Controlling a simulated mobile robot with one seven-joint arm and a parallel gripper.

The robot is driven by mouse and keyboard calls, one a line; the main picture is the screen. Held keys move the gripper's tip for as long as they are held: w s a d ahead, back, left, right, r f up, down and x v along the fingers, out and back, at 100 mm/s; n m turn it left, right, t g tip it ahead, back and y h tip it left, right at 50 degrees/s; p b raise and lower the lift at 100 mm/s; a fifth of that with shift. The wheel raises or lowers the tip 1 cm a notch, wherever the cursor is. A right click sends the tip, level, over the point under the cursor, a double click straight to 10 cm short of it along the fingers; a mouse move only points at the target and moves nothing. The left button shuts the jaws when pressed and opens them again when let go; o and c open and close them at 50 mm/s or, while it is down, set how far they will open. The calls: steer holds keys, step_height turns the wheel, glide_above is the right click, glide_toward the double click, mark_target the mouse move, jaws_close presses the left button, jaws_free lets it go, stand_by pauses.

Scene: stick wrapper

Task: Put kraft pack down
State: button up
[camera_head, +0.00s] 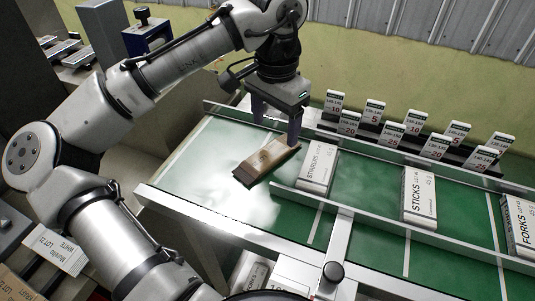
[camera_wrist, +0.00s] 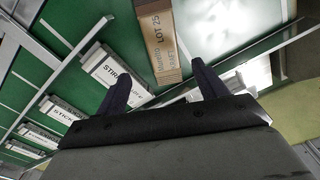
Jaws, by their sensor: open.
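The kraft pack (camera_head: 267,161) is a long brown box lying on the green conveyor, left of the white STIRRERS box. In the wrist view the kraft pack (camera_wrist: 158,40) shows printed text with "LOT 25", and its near end lies just beyond and between my fingertips. My gripper (camera_head: 275,130) is above and behind the pack in the head view, with its right finger close to the pack's far end. In the wrist view my gripper (camera_wrist: 157,75) has its fingers spread apart with nothing between them. I cannot tell whether a finger touches the pack.
White boxes labelled STIRRERS (camera_head: 317,168), STICKS (camera_head: 419,197) and FORKS (camera_head: 519,226) stand in a row to the right, behind a metal guide rail (camera_head: 385,225). Numbered cards (camera_head: 413,121) line the far side. The green belt left of the pack is clear.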

mark_target(270, 153)
steer(key=shift+f, duration=0.75)
steer(key=f, duration=0.2)
steer(key=a+f+p, duration=0.1)
steer(key=f, duration=0.1)
steer(key=shift+d+f, duration=0.1)
steer(key=shift+f, duration=0.6)
steer(key=c, duration=1.1)
steer(key=shift+r, duration=0.1)
